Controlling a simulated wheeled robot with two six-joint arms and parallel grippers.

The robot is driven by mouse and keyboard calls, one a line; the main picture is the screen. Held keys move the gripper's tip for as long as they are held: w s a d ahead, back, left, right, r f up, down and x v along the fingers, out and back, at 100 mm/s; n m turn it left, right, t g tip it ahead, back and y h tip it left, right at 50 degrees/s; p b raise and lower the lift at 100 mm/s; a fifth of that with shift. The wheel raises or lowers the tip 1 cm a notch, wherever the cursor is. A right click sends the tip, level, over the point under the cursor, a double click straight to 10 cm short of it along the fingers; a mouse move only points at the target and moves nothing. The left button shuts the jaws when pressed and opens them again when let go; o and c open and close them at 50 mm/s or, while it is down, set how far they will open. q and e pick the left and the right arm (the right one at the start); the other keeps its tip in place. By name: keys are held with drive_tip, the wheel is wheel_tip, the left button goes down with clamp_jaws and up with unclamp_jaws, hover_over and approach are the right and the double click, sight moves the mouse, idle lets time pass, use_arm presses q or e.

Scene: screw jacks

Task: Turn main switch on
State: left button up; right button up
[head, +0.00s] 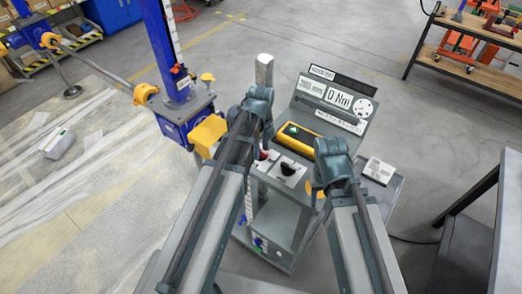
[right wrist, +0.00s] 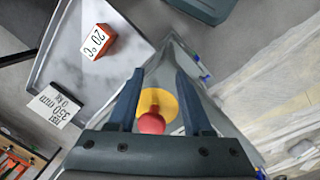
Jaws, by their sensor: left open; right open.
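The main switch appears to be a red knob (right wrist: 150,124) on a round yellow disc (right wrist: 168,100), in the right wrist view. My right gripper (right wrist: 158,78) is open, with one finger on each side of the knob and visible gaps. Whether the fingers reach its depth is unclear. In the head view, the right gripper (head: 331,165) is over the right side of the grey test cart (head: 278,207), and a bit of yellow (head: 320,197) shows beside it. My left gripper (head: 258,107) is open at the cart's left side, its fingers mostly hidden.
The cart carries a black knob (head: 288,168), a yellow-framed device (head: 296,138) and a display panel (head: 338,100). A blue screw jack (head: 186,112) stands left. A side tray holds an orange 20 °C block (right wrist: 98,42). A dark bench (head: 470,225) is at right.

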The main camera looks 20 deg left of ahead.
use_arm(q)
clamp_jaws()
idle(0.4)
drive_tip(key=n, duration=0.8)
drive_tip(key=shift+n, duration=0.3)
drive_tip(key=n, duration=0.4)
drive_tip(key=shift+n, duration=0.3)
drive_tip(key=n, duration=0.4)
drive_tip(key=shift+n, duration=0.3)
